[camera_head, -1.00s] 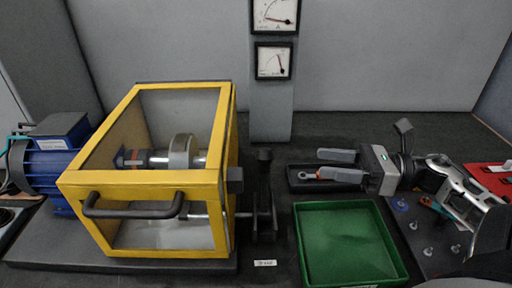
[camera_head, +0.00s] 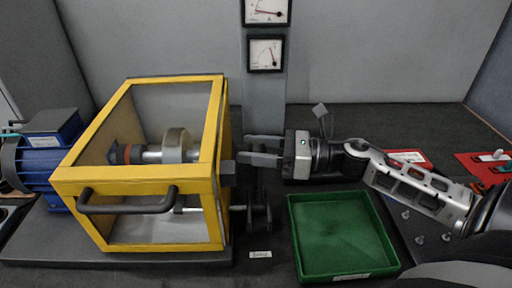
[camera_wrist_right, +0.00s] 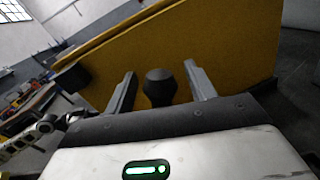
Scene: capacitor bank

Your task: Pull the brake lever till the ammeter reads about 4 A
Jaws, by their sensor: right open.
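The black brake lever (camera_head: 261,186) stands beside the yellow-framed guard box, near a small label on the bench. My right gripper (camera_head: 245,148) reaches in from the right at the lever's top, with its two fingers apart. The right wrist view shows the lever's black knob (camera_wrist_right: 160,85) between the open fingers, with a gap on each side. Two dial meters hang on the grey post, an upper one (camera_head: 266,9) cut off by the frame edge and a lower one (camera_head: 266,53). Their scales are too small to read. My left gripper is out of view.
The yellow guard box (camera_head: 140,187) encloses a shaft and drum, with a blue motor (camera_head: 48,150) at its left. A green tray (camera_head: 341,235) lies right of the lever. Red items (camera_head: 486,164) and small loose parts lie farther right.

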